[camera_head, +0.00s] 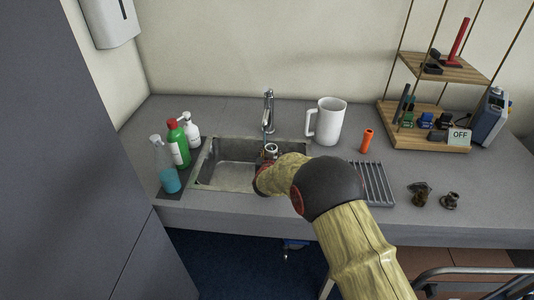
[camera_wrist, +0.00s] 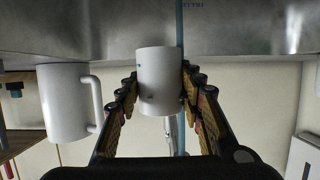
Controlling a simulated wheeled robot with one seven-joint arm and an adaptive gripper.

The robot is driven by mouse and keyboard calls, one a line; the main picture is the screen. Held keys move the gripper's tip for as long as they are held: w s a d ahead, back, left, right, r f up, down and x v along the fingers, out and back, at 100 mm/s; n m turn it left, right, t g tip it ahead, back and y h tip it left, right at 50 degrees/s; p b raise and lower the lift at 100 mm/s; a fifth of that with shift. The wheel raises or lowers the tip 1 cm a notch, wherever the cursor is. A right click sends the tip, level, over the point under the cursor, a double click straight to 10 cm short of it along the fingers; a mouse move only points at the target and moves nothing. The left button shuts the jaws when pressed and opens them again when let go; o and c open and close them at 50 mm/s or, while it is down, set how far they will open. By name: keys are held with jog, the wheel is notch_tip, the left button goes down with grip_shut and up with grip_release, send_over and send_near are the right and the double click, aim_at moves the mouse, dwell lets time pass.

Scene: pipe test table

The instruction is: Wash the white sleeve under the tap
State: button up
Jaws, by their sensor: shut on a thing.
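The white sleeve (camera_wrist: 160,80) is held between the fingers of my gripper (camera_wrist: 160,100) in the wrist view. It has small dark marks on its side. In the head view the sleeve (camera_head: 271,148) shows just below the tap (camera_head: 268,108), over the right part of the sink (camera_head: 232,176); my arm hides most of the gripper. In the wrist view, which looks upside down, the tap (camera_wrist: 171,132) is partly hidden behind the sleeve. A thin blue-grey streak (camera_wrist: 180,20), perhaps water, runs along the sleeve's right edge; I cannot tell whether it touches the sleeve.
A white jug (camera_head: 329,121) and an orange piece (camera_head: 367,140) stand right of the sink. Bottles (camera_head: 178,143) stand at its left. A ribbed rack (camera_head: 376,183) and two dark fittings (camera_head: 451,201) lie to the right. A wooden shelf (camera_head: 425,128) stands at the back right.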

jog(key=s+d, duration=0.2)
jog(key=s, duration=0.4)
jog(key=shift+d, duration=0.4)
dwell(0.8)
dwell(0.4)
jog(key=s+d+r+p, duration=0.2)
jog(key=s+r, duration=0.2)
jog(key=shift+s+p, duration=0.25)
jog(key=shift+p, duration=0.15)
dwell(0.8)
